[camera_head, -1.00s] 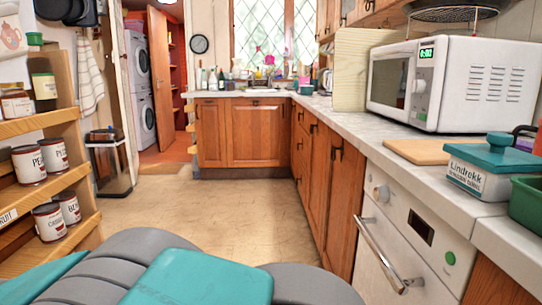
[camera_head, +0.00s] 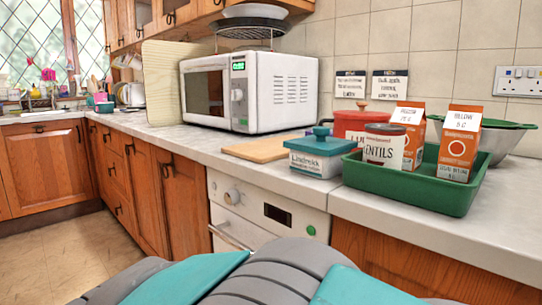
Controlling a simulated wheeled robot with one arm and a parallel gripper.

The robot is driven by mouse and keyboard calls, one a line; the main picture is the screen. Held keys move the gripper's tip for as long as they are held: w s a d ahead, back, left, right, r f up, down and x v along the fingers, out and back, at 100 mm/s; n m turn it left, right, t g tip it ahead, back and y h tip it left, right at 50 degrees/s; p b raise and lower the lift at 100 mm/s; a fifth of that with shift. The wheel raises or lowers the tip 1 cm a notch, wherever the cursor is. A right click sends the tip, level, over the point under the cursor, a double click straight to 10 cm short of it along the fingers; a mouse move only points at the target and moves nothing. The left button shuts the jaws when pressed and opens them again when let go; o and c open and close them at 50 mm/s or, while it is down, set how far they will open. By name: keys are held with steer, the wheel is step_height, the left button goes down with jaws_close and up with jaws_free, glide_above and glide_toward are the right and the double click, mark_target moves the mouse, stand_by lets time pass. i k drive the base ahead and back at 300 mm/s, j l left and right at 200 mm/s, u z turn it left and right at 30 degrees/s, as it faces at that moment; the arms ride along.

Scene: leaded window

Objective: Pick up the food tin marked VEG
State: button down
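No tin marked VEG can be made out in the head view. A white tin with a dark lid (camera_head: 384,146), its label reading in part "ENTILS", stands in a green tray (camera_head: 405,187) on the counter at the right. My gripper does not show. Only grey and teal parts of my own body fill the bottom edge.
Two orange cartons (camera_head: 460,145) stand in the tray, with a red lidded pot (camera_head: 362,122) and metal bowl (camera_head: 493,142) behind. Left of the tray are a teal-lidded box (camera_head: 317,155), a wooden board (camera_head: 262,148) and a microwave (camera_head: 245,90). Floor (camera_head: 70,250) is clear at left.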

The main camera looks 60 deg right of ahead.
mark_target(384, 145)
steer(key=z, duration=2.3)
steer(key=k+z, duration=0.3)
steer(key=z, duration=0.2)
